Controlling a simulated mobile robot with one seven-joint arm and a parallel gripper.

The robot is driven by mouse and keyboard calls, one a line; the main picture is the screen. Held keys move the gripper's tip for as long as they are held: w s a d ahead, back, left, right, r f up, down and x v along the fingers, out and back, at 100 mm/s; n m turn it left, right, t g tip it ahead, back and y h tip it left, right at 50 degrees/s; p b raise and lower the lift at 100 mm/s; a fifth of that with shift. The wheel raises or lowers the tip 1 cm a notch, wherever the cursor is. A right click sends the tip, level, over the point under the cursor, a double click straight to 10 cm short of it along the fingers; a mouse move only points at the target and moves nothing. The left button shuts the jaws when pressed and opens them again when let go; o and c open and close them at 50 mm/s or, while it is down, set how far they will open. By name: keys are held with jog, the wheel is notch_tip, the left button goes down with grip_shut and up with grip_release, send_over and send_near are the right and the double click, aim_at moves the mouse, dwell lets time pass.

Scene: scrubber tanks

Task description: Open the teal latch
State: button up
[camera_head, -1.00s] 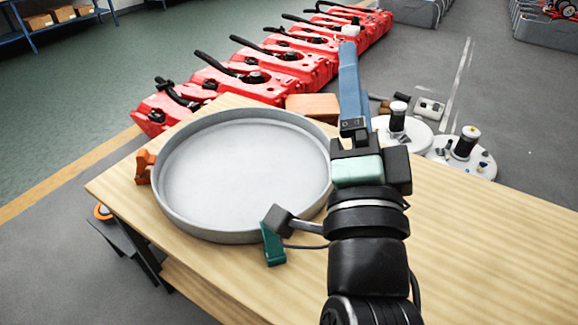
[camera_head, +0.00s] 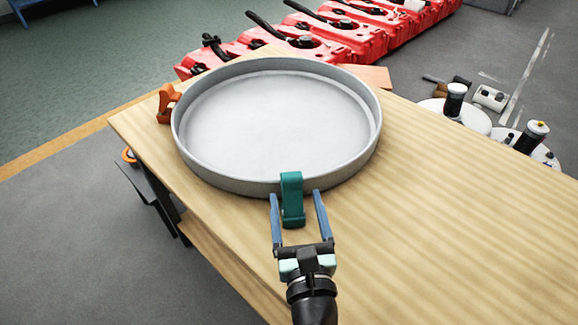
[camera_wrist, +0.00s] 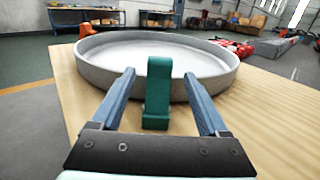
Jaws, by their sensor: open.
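The teal latch (camera_head: 292,200) stands upright at the near rim of a round grey lid or tray (camera_head: 275,120) on the wooden table. It also shows in the wrist view (camera_wrist: 158,92), centred ahead of my gripper. My gripper (camera_head: 297,198) is open, with one blue finger on each side of the latch. Gaps show between the fingers and the latch in both views. In the wrist view the fingertips (camera_wrist: 158,75) flank the latch, and nothing is held. Whether the fingers touch the grey rim cannot be told.
An orange latch (camera_head: 167,103) sits at the left rim. The wooden table (camera_head: 450,215) is bare on the right. Red tanks (camera_head: 330,35) stand in a row behind it. White discs with dark fittings (camera_head: 454,102) lie beyond its right edge.

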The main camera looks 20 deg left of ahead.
aim_at(290, 173)
jog(key=x, duration=0.9)
jog(key=shift+s, duration=0.1)
grip_shut()
dwell(1.2)
